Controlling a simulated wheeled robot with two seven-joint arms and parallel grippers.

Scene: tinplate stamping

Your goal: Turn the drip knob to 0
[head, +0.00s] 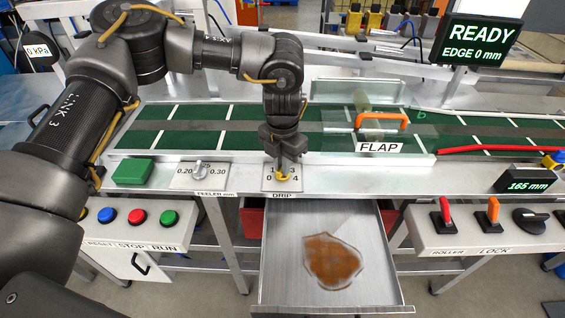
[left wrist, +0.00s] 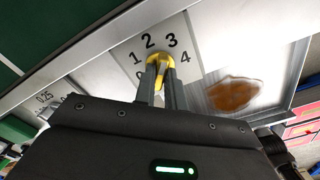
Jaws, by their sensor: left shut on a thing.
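The drip knob (left wrist: 158,59) is yellow and sits on a pale dial plate (left wrist: 185,41) marked 0 to 4. In the left wrist view the 1, 2, 3 and 4 are clear, and the 0 is partly hidden by a finger. My left gripper (left wrist: 161,72) is shut on the knob, one finger on each side. In the head view my left gripper (head: 284,168) comes down onto the dial plate above the DRIP label (head: 284,195) and covers most of the knob. I cannot tell which number the knob points to. My right gripper is not in view.
Below the dial an open metal tray (head: 375,290) holds an amber puddle (head: 332,261). Left of it are the feeler dial (head: 203,174), a green block (head: 132,172) and push buttons (head: 137,217). Behind lies the green belt (head: 190,139) and the flap with its orange handle (head: 383,118).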

